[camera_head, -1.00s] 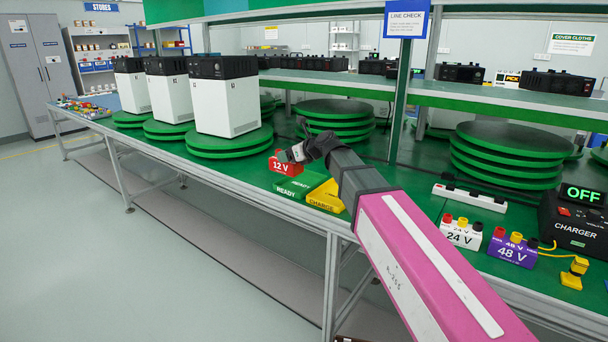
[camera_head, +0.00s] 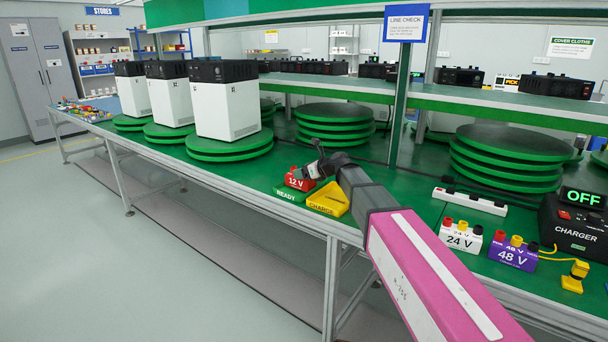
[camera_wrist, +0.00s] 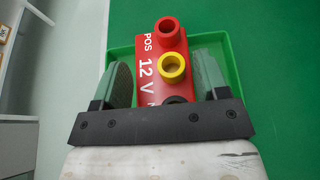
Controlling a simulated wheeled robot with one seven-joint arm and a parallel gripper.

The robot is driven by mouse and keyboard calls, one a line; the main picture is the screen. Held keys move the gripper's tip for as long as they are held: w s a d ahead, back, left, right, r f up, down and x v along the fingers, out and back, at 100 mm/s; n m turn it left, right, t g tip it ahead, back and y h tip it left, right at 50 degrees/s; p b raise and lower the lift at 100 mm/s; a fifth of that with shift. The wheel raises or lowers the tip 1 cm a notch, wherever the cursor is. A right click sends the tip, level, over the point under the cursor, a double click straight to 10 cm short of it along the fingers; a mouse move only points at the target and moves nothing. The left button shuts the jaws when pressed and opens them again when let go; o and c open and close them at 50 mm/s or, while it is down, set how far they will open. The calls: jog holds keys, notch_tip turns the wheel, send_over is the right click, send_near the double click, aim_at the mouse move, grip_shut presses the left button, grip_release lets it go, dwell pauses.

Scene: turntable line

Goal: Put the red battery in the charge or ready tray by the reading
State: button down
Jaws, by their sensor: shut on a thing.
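The red 12 V battery (camera_head: 297,180) is at the green READY tray (camera_head: 288,195), and it also shows in the wrist view (camera_wrist: 152,72) with red, yellow and black terminals on top. My gripper (camera_head: 312,172) is shut on it, one finger on each side in the wrist view (camera_wrist: 166,82). The green tray's rim (camera_wrist: 224,42) surrounds the battery in the wrist view. Whether the battery's base touches the tray floor cannot be seen. The yellow CHARGE tray (camera_head: 330,203) stands just right of the green tray and looks empty. The charger (camera_head: 572,228) reads OFF at the right.
A white 24 V battery (camera_head: 460,238) and a purple 48 V battery (camera_head: 513,254) stand to the right. A power strip (camera_head: 470,201) lies behind them. Stacked green turntables (camera_head: 506,160) fill the back. White units on turntables (camera_head: 228,105) stand left. The bench's front edge is close to the trays.

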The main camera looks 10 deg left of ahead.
jog(key=shift+f, duration=0.45)
jog(key=shift+c, duration=0.7)
grip_release()
jog(key=shift+f, duration=0.1)
jog(key=v, duration=1.2)
jog(key=shift+s, duration=0.1)
jog(key=shift+s, duration=0.1)
